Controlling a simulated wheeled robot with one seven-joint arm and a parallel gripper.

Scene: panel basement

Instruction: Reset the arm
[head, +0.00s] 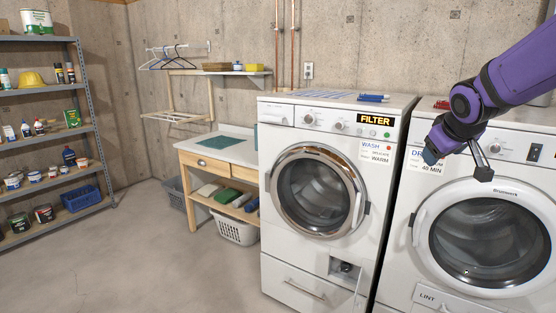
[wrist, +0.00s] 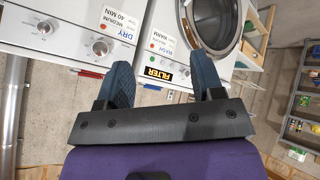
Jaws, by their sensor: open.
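My arm (head: 515,75) is purple and reaches in from the upper right of the head view. My gripper (head: 431,157) hangs in front of the upper part of the dryer, near its left edge and above its round door. In the wrist view my gripper (wrist: 163,78) shows two blue fingers spread wide apart with nothing between them. The washer (head: 280,240) stands left of the gripper, with its round door (head: 318,190) shut. The dryer (head: 400,230) is behind the gripper, and its round door (head: 490,240) looks shut.
A metal shelf (head: 45,150) with bottles and cans lines the left. The floor (head: 160,265) between is clear.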

